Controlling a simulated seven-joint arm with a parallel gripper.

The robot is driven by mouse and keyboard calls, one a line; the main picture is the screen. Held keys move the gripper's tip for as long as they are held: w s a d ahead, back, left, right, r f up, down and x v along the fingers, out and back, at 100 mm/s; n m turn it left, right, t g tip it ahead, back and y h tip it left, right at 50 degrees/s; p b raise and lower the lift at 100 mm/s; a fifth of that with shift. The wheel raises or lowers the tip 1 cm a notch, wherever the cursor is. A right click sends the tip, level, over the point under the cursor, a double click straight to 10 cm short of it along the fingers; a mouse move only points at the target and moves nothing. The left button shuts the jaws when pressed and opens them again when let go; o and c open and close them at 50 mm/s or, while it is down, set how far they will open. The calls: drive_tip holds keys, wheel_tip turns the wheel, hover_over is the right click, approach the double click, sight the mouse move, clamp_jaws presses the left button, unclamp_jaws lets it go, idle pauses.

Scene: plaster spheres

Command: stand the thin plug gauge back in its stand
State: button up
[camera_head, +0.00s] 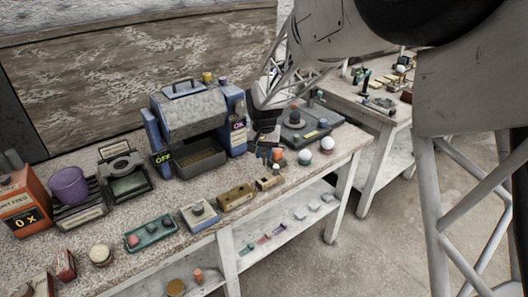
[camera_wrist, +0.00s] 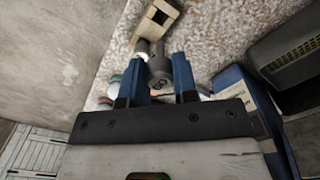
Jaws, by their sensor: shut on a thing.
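My gripper (camera_wrist: 157,82) shows in the wrist view as two blue fingers shut on a grey cylindrical piece, which I take to be the plug gauge (camera_wrist: 159,66). Its round end faces the camera; its far end is hard to make out. A tan block with a dark opening (camera_wrist: 157,17), which looks like the stand, lies beyond the fingertips, apart from the gauge. In the head view my gripper (camera_head: 266,146) is low over the bench's right part, behind a small tan block (camera_head: 270,182). The gauge is not clear there.
A blue-and-grey machine (camera_head: 195,125) stands close left of my gripper. A dark plate with knobs (camera_head: 308,130) is behind right. White balls (camera_head: 327,143) (camera_head: 304,156) sit near the bench's right edge. A longer tan block (camera_head: 236,197) and a grey box (camera_head: 199,214) lie to the left.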

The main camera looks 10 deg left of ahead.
sight(264, 164)
drive_tip(key=shift+f, duration=2.6)
drive_tip(key=shift+f, duration=1.9)
idle(0.6)
drive_tip(key=o, duration=1.1)
drive_tip(key=shift+c, duration=0.2)
drive_tip(key=shift+r, duration=0.1)
drive_tip(key=shift+r, duration=1.85)
drive_tip(key=shift+r, duration=0.1)
